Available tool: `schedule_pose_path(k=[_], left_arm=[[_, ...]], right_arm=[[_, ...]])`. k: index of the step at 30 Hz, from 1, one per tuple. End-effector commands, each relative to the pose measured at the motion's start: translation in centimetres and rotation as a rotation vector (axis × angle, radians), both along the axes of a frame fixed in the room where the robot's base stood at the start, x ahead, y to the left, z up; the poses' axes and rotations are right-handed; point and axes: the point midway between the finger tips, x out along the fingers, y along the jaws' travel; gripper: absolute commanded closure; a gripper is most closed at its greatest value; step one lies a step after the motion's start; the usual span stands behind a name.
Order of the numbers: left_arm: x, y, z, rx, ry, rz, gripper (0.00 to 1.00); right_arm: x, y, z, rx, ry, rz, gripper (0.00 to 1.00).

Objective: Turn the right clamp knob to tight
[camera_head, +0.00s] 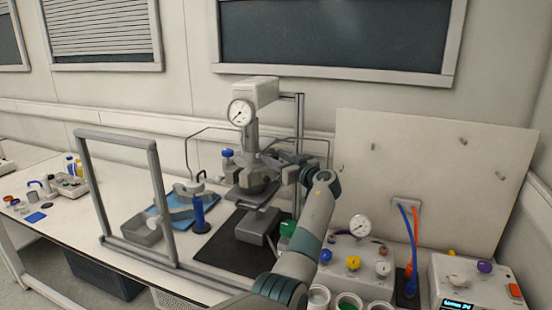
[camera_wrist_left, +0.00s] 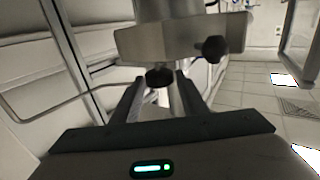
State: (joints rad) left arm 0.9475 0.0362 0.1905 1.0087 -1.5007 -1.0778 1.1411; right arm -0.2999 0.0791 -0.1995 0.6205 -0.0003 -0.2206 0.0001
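The pressure reactor stands in the middle of the head view, with a round gauge (camera_head: 240,112) on top and a grey clamped head (camera_head: 252,176) below. In the left wrist view, a metal clamp block (camera_wrist_left: 180,40) carries one black knob (camera_wrist_left: 159,77) underneath and another black knob (camera_wrist_left: 213,48) on its side to the right. My left gripper (camera_head: 287,163) is at the right side of the reactor head. In the wrist view its fingers (camera_wrist_left: 160,84) are apart, one on each side of the lower knob; contact cannot be told. The head view hides the knobs behind the gripper. My right gripper is not in view.
A grey frame (camera_head: 158,200) stands left of the reactor. A blue cylinder (camera_head: 198,212) stands on the bench. A control box (camera_head: 345,262) with coloured knobs, and blue and orange hoses (camera_head: 410,240), are at the right. Thin metal rods stand close around the reactor.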

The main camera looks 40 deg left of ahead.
Motion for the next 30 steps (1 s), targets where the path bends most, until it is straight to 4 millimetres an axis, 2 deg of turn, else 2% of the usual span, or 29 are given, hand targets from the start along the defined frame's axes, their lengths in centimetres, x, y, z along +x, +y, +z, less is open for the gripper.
schedule_pose_path(k=[1,3,11,19,30], left_arm=[[0.0,0.0,0.0,0.000,0.000,0.000,0.74],[0.0,0.0,0.0,0.000,0.000,0.000,0.89],[-0.1,0.0,-0.2,-0.003,0.002,-0.019,0.88],[-0.3,0.1,-0.2,-0.005,0.003,-0.144,0.88],[-0.7,0.4,-0.1,-0.006,0.005,-0.360,0.88]], right_arm=[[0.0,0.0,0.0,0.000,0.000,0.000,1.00],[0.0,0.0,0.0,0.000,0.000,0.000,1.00],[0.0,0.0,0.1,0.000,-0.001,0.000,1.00],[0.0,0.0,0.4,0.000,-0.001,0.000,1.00],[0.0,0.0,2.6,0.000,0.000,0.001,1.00]])
